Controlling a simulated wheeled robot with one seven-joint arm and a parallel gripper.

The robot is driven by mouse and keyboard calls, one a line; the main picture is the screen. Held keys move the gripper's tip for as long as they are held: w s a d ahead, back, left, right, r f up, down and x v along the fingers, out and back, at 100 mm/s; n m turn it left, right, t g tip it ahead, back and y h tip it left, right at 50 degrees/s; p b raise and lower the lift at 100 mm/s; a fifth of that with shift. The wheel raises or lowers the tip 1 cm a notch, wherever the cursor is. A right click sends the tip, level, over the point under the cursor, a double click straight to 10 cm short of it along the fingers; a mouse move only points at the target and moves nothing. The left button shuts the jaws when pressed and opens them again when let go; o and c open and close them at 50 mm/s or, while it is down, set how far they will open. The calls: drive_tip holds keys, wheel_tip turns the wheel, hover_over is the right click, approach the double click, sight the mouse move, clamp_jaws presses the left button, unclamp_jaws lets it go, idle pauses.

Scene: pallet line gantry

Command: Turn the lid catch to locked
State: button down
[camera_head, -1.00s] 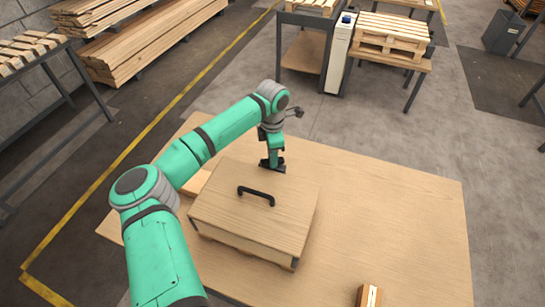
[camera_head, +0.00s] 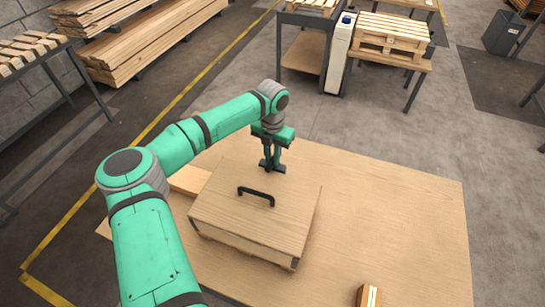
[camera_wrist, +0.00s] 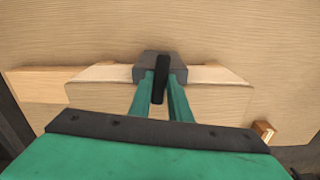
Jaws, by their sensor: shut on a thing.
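The wooden crate (camera_head: 252,248) stands on a wooden tabletop, its lid (camera_head: 228,208) closed, with a black handle (camera_head: 256,196) on top. My gripper (camera_head: 272,166) points down at the crate's far edge. In the wrist view the green fingers are shut on a black lever, the lid catch (camera_wrist: 161,66), which sits at a grey block (camera_wrist: 140,73). The fingers stand on either side of the lever. In the head view the fingers largely hide the catch, and I cannot tell whether it is at locked.
A wooden plank (camera_head: 188,180) lies left of the crate. A small wooden block (camera_head: 368,295) lies at the table's front right. The tabletop (camera_head: 400,215) right of the crate is clear. Benches with pallets (camera_head: 390,38) stand farther back.

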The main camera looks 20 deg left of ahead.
sight(272, 159)
drive_tip(key=shift+a+n, duration=0.2)
drive_tip(key=shift+n, duration=0.4)
drive_tip(key=c, duration=1.6)
unclamp_jaws()
drive_tip(key=shift+d, duration=0.1)
drive_tip(key=shift+c, duration=0.2)
drive_tip(key=shift+r, duration=0.1)
wheel_tip(272, 159, up, 11)
drive_tip(key=shift+f, duration=0.2)
